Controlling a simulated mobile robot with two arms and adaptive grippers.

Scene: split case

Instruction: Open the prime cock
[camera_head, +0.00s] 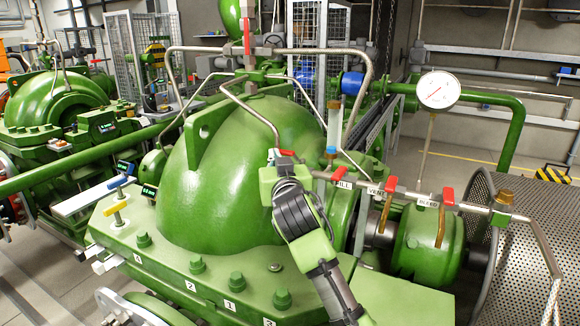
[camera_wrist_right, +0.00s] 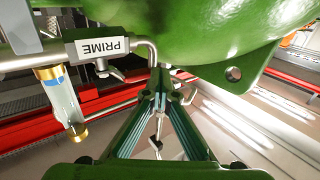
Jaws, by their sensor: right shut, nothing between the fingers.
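The prime cock (camera_wrist_right: 98,49) is a silver valve body with an upside-down PRIME label, on a bent pipe, in the upper left of the right wrist view. A small metal stub (camera_wrist_right: 110,72) shows beside the label. Its label is hidden in the head view, where a red handle piece (camera_head: 286,153) shows just above my right gripper (camera_head: 277,163). In the right wrist view my right gripper (camera_wrist_right: 160,78) is shut and empty, its fingertips beside the bent pipe and apart from the label. Whether the fingers touch the pipe is unclear. My left gripper is out of view.
A pipe carries red-handled FILL (camera_head: 340,173), VENT (camera_head: 390,185) and BLEED (camera_head: 447,196) cocks to the right. A sight glass (camera_wrist_right: 60,95) stands close beside the prime cock. The rounded green casing (camera_head: 215,190) fills the space left of the gripper.

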